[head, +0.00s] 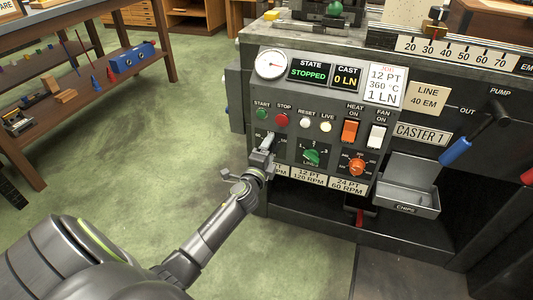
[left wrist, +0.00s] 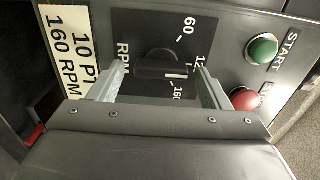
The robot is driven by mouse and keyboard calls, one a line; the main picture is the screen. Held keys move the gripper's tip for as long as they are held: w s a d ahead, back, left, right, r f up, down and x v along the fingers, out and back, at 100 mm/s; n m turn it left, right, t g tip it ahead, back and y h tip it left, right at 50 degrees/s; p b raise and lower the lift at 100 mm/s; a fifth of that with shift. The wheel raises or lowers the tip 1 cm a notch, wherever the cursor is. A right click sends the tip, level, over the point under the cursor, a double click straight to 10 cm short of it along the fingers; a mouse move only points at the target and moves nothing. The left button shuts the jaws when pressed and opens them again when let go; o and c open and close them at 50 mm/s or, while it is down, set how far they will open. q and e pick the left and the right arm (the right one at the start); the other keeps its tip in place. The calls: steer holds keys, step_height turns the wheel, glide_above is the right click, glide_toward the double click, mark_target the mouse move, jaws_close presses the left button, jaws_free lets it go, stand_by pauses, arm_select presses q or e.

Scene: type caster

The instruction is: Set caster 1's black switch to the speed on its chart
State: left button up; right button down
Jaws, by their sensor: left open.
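The CASTER 1 panel (head: 322,92) faces me in the head view. Its black switch (left wrist: 160,65) shows in the left wrist view, on a dark dial plate marked 60, 160 and a partly hidden 12…. Its white mark points right in that picture; I cannot tell the exact setting. My left gripper (head: 265,150) is at the panel's lower left and hides the switch there. In the wrist view its open fingers (left wrist: 161,75) stand either side of the switch, with gaps visible. The chart plates include 12 PT 120 RPM (head: 308,177) and 24 PT 60 RPM (head: 349,186). My right gripper is not in view.
A card (head: 384,85) reads 12 PT, 360 °C, 1 LN. Close by are the red STOP button (head: 281,120), green START button (head: 260,114), green knob (head: 311,156) and orange knob (head: 357,166). A blue-handled pump lever (head: 456,152) juts out at the right.

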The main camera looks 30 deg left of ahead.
arm_select(q)
steer(key=p+v, duration=0.1)
steer(key=v, duration=1.6)
steer(key=shift+s+d, duration=0.15)
steer(key=shift+s, duration=0.05)
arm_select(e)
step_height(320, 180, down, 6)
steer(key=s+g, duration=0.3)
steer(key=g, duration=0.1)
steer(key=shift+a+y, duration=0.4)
